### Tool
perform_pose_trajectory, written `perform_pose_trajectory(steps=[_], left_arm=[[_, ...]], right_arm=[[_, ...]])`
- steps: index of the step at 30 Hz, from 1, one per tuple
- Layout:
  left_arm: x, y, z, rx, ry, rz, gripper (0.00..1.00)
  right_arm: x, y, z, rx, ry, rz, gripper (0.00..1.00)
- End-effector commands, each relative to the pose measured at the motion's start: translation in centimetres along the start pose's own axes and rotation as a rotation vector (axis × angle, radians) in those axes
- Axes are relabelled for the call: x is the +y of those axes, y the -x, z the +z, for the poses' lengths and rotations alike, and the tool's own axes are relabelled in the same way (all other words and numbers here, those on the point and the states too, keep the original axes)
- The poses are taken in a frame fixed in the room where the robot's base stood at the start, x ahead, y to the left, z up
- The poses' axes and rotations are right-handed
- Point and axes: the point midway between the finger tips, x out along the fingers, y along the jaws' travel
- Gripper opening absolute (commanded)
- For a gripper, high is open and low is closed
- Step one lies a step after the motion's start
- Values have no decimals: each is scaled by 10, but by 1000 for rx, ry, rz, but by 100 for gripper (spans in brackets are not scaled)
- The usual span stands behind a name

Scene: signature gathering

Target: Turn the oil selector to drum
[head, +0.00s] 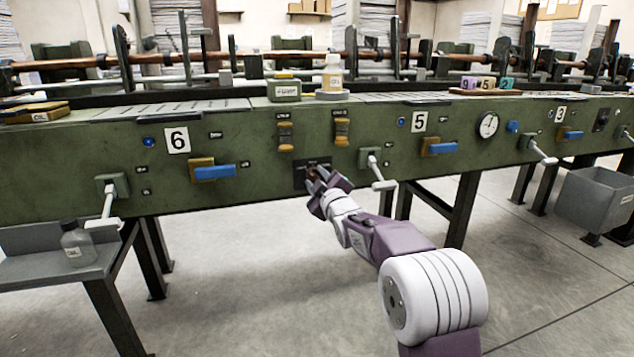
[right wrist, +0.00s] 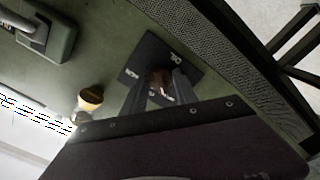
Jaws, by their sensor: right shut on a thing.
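The oil selector is a small knob on a black plate (head: 300,178) on the green machine front, below and between the two brass-coloured switches. My right gripper (head: 317,178) reaches it from the lower right and hides most of the knob in the head view. Which way the knob points is unclear. My left gripper is not in view.
White-handled levers stick out of the front at left (head: 108,205) and just right of the gripper (head: 378,170). Blue-handled latches (head: 215,171) sit beside numbered plates. A grey bottle (head: 76,243) stands on a low shelf at left. A grey bin (head: 596,200) stands at right.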

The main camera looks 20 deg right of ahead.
Motion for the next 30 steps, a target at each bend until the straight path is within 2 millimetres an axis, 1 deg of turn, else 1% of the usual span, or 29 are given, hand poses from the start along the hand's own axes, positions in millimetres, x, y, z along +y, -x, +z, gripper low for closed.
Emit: perform_pose_trajectory(steps=[6,18,19,20,21,30], left_arm=[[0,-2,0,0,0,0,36],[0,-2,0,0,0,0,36],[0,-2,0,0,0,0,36],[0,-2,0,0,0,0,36],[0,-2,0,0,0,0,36],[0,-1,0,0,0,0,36]], right_arm=[[-1,0,0,-1,33,-2,0],[-1,0,0,-1,38,-2,0],[-1,0,0,-1,38,-2,43],[-1,0,0,-1,38,-2,52],[-1,0,0,-1,37,-2,56],[0,1,0,-1,36,-1,56]])
